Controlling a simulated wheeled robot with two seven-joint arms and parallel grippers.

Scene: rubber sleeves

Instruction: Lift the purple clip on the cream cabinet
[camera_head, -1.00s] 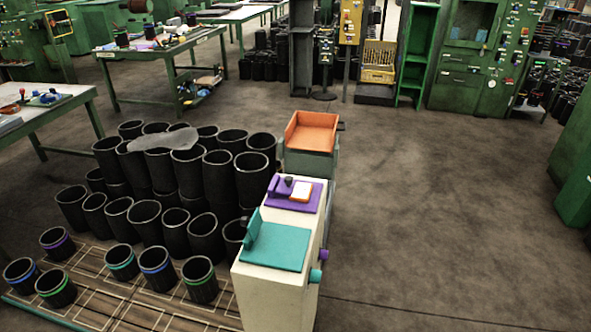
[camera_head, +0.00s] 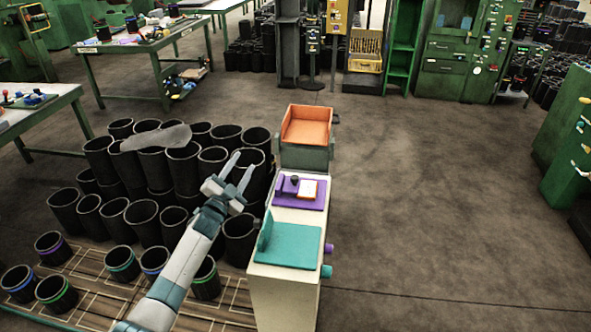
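The cream cabinet (camera_head: 283,297) stands at the centre. On its top, towards the back, is a purple clip (camera_head: 313,203) with a flat plate and a raised purple part at its left. A small dark knob (camera_head: 295,180) and a white block with an orange edge (camera_head: 308,189) sit on it. My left gripper (camera_head: 243,162) is open and empty, to the left of the clip and apart from it, in front of the black sleeves. My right gripper is not in view.
A teal plate with an upright flap (camera_head: 289,246) lies on the cabinet's front part. An orange tray (camera_head: 306,133) stands behind on a grey-green stand. Several black rubber sleeves (camera_head: 143,215) crowd the left. The floor at the right is clear.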

